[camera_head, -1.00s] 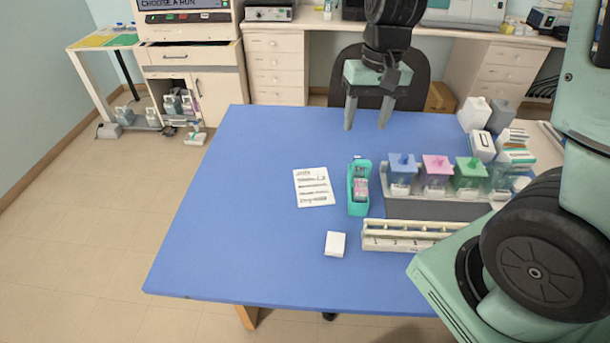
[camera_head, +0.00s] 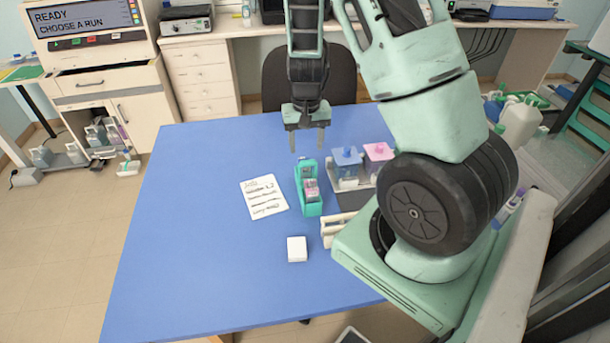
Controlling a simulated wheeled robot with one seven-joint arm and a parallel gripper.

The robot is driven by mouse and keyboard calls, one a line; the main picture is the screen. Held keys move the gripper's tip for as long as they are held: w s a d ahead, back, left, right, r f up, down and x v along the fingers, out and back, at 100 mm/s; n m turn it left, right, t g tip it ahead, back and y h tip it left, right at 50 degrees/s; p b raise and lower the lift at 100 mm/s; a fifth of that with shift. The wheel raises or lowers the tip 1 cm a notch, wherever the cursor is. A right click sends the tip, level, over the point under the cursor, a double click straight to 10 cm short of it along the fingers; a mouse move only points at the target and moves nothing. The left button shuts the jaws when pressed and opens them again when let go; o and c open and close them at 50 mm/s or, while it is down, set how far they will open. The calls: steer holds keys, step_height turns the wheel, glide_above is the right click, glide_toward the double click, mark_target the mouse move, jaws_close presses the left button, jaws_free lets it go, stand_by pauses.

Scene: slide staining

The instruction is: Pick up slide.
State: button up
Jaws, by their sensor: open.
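A teal slide holder (camera_head: 308,188) stands upright on the blue table, with a small pink and white piece (camera_head: 312,188) showing at its front. I cannot make out a single slide clearly; the pink and white piece may be one. My gripper (camera_head: 307,147) is open and empty, its two fingers pointing down just above and behind the teal holder, apart from it as far as I can tell.
A written paper (camera_head: 264,197) lies left of the holder, and a small white block (camera_head: 297,249) lies in front. Blue (camera_head: 346,165) and pink (camera_head: 379,158) lidded jars stand to the right. A cream rack (camera_head: 332,228) is partly hidden by my arm. The table's left side (camera_head: 185,230) is clear.

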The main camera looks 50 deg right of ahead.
steer(key=p, duration=0.2)
glide_above(306, 177)
steer(key=shift+w+d+f, duration=0.1)
steer(key=shift+w+f, duration=0.1)
steer(key=shift+f, duration=1.25)
steer(key=shift+w+d+f, duration=0.1)
steer(key=shift+w+f, duration=0.05)
steer(key=shift+f, duration=1.3)
jaws_close()
